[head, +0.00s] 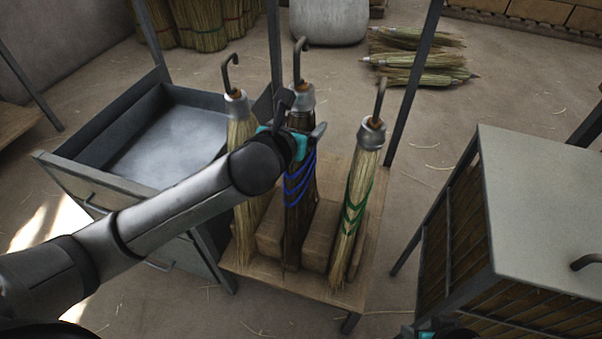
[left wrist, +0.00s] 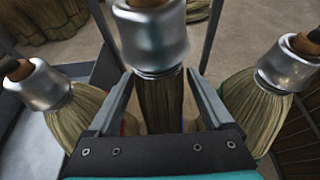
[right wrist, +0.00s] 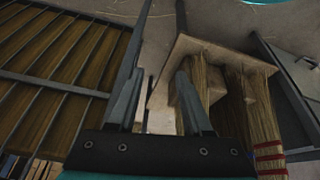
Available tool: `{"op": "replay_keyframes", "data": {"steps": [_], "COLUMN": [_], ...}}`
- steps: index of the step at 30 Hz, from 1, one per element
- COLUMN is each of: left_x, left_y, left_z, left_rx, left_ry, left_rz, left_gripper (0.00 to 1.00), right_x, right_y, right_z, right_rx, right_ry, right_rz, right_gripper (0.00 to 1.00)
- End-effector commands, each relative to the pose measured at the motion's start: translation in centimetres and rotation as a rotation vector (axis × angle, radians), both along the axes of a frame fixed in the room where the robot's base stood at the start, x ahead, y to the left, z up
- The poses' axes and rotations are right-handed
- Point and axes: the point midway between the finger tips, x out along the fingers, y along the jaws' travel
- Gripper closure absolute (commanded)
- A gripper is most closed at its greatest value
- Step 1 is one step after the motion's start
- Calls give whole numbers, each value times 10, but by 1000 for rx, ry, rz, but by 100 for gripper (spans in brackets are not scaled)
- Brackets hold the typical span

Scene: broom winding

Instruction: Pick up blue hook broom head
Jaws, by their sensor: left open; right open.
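The blue-banded broom head (head: 301,187) stands upright in the middle of a wooden stand, with dark bristles, a metal cap and a hook on top. My left gripper (head: 303,133) is at its upper part, just below the cap. In the left wrist view, the open fingers (left wrist: 158,88) lie on either side of the dark bristles (left wrist: 162,105) under the metal cap (left wrist: 150,38), with gaps showing.
A pale broom head (head: 241,135) stands close on the left and a green-banded one (head: 352,200) on the right. The stand's posts rise behind. A metal tray table (head: 80,178) is at left, a slatted cabinet (head: 540,200) at right. A red-banded broom (right wrist: 268,160) shows in the right wrist view.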

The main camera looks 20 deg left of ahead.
Motion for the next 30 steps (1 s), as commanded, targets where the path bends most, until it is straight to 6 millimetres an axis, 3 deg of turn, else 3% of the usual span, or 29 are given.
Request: {"op": "replay_keyframes", "data": {"steps": [5,12,20,30], "left_x": [11,28,29,29], "left_y": [-1,-2,-2,-2], "left_z": [-7,-13,-12,-13], "left_rx": [-2,-1,0,1], "left_ry": [-2,-2,-1,-1], "left_rz": [2,-1,-1,-1], "left_gripper": [15,15,15,52], "right_x": [0,13,14,14], "right_y": [1,14,15,15], "right_z": [17,22,24,24], "right_rx": [6,47,51,50], "right_ry": [-35,-148,-158,-157], "right_rz": [1,26,27,27], "right_gripper": [50,50,50,50]}}
